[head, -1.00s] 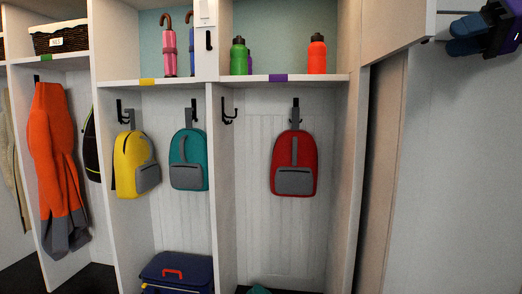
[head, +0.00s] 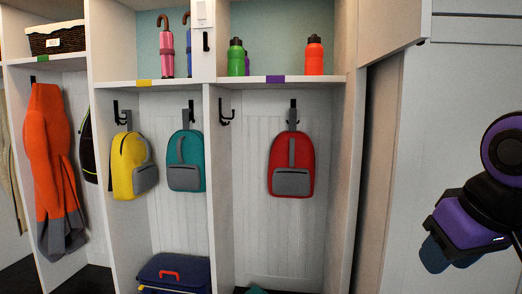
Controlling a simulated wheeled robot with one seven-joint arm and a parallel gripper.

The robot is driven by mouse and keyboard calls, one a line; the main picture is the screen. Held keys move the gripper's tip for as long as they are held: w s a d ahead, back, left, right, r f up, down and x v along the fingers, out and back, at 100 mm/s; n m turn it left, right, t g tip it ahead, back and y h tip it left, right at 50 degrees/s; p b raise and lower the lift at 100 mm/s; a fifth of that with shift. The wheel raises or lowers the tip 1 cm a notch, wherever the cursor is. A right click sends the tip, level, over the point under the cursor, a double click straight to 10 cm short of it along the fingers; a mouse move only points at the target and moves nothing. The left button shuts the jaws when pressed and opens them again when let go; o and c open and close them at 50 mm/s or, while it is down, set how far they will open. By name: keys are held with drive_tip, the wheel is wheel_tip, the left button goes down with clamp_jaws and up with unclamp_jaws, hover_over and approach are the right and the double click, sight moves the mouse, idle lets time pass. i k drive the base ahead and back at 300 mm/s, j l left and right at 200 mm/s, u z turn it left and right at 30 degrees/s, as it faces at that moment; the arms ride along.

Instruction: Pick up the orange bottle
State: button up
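The orange bottle (head: 314,57) has a black cap and stands upright on the right part of the upper cubby shelf, near the right wall of that cubby. My arm shows at the right edge of the head view, in front of the grey-white wall and well to the right of the bottle and lower. It is black and purple. Nothing touches the bottle.
A green bottle (head: 236,58) stands left on the same shelf (head: 310,79), with a purple item partly hidden behind it. A red backpack (head: 291,165) hangs below. A cabinet side (head: 398,50) juts out between my arm and the cubby.

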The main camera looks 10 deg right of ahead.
sight(314, 52)
drive_tip(key=l+u, duration=0.15)
drive_tip(key=l, duration=0.4)
drive_tip(key=k+l+u, duration=0.15)
drive_tip(key=l, duration=0.4)
drive_tip(key=l+u, duration=0.2)
drive_tip(key=l, duration=0.4)
drive_tip(key=k, duration=0.05)
